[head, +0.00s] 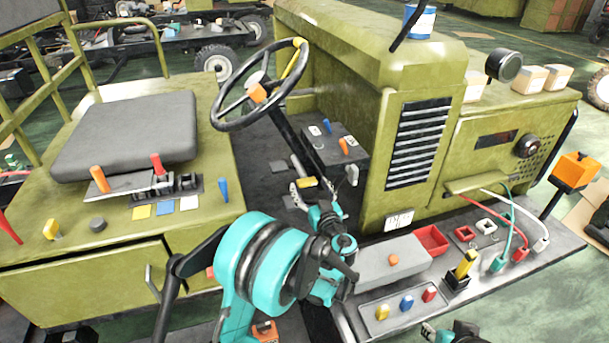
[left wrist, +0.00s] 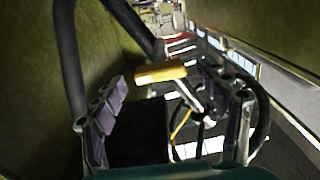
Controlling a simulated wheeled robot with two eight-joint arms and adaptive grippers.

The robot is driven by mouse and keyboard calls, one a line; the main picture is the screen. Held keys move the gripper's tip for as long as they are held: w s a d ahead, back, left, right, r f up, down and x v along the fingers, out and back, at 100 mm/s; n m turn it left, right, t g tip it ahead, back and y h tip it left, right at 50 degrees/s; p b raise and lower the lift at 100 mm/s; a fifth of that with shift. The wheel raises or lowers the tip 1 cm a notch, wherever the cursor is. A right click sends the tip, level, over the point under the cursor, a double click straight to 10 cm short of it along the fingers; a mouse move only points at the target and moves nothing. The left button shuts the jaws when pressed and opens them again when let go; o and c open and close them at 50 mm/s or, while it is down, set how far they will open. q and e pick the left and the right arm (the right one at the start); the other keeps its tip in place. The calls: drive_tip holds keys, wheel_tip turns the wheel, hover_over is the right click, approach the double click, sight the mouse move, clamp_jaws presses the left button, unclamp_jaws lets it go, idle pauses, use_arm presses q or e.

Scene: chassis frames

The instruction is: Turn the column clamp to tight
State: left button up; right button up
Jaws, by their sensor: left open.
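The column clamp appears to be the small yellow-handled lever (head: 307,183) low beside the steering column (head: 298,140) in the head view. In the left wrist view its yellow handle (left wrist: 160,72) lies crosswise on a pale stem. My left gripper (head: 314,194) is open, close to this handle, pointing away from the camera. In the left wrist view the fingers (left wrist: 170,112) stand on both sides, with the handle showing beyond the gap. I cannot tell whether they touch it. The clamp's markings are not readable. A part of my right gripper (head: 440,332) shows at the bottom edge, mostly cut off.
The steering wheel (head: 260,84) overhangs the footwell. A dark box (head: 336,148) with small blue and orange levers stands right of the column. The seat (head: 127,137) is left. A side shelf (head: 560,238) carries a red tray (head: 432,240), connectors and cables.

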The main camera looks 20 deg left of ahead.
sight(305, 179)
use_arm(q)
drive_tip(key=b+x, duration=0.1)
drive_tip(key=x, duration=0.5)
drive_tip(key=shift+w+a+f, duration=0.1)
drive_tip(key=shift+w+a, duration=0.05)
drive_tip(key=c, duration=1.2)
